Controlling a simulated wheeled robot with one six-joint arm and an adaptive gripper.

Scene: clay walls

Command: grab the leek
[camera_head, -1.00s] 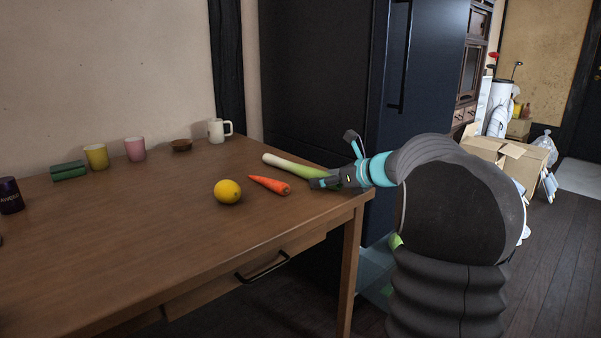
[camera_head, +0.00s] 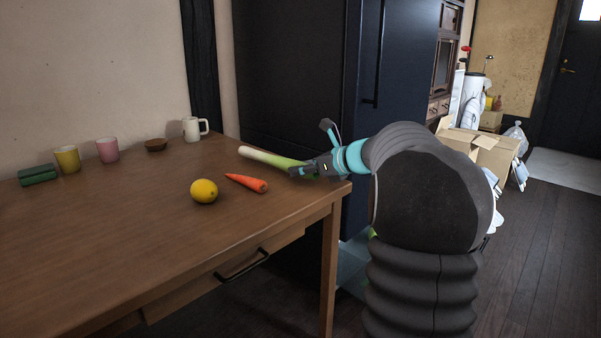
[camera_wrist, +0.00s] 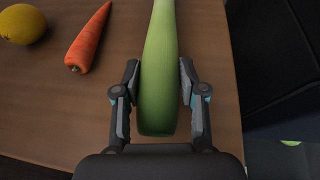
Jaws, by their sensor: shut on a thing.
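The leek (camera_head: 268,157) is long, with a white end and a green end. It is at the right end of the wooden table, its white end pointing to the back left in the head view. My gripper (camera_head: 304,168) is at its green end. In the wrist view the leek (camera_wrist: 158,75) runs between the two fingers of my gripper (camera_wrist: 159,92), which are shut on it. In the head view my gripper hides part of the green end. I cannot tell whether the leek is clear of the tabletop.
A carrot (camera_head: 247,183) and a lemon (camera_head: 204,191) lie left of the leek on the table (camera_head: 120,235). A white mug (camera_head: 191,130), a brown bowl (camera_head: 156,145), a pink cup (camera_head: 108,150), a yellow cup (camera_head: 67,159) and a green block (camera_head: 38,175) stand along the back.

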